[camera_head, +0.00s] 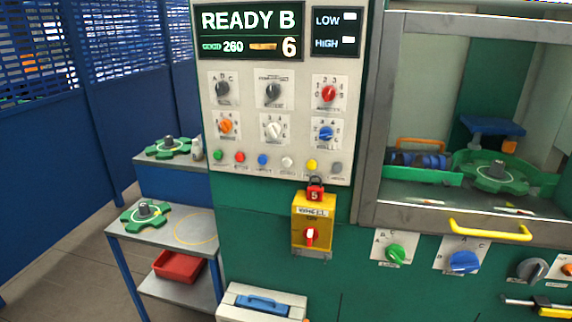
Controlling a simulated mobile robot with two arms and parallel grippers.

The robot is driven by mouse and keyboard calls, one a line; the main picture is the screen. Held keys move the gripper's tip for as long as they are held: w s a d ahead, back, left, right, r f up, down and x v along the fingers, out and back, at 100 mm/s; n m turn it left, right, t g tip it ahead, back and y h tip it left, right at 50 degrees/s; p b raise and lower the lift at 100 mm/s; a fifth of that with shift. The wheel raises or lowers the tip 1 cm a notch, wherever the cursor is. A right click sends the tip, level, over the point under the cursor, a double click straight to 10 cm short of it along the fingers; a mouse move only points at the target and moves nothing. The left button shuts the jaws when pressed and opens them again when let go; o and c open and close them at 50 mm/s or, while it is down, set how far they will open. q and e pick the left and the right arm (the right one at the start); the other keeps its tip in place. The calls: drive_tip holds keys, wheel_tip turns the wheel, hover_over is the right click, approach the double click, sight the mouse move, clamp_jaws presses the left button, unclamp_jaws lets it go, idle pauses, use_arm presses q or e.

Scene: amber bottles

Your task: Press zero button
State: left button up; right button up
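A row of small round buttons runs along the bottom of the light control panel (255,140). From left to right they are a green button (217,155), a red button (239,157), a blue button (262,159), a white button (287,162), a yellow button (311,164) and a grey button (336,167). Their labels are too small to read, so I cannot tell which is zero. The display (250,32) above shows "READY B", "260" and "6". Neither gripper is in view.
A yellow switch box (313,212) with a red padlock (316,194) sticks out below the buttons. Rotary knobs fill the panel above. A windowed cabinet with a yellow handle (489,229) is at right. A grey table (165,238) with a green fixture stands left.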

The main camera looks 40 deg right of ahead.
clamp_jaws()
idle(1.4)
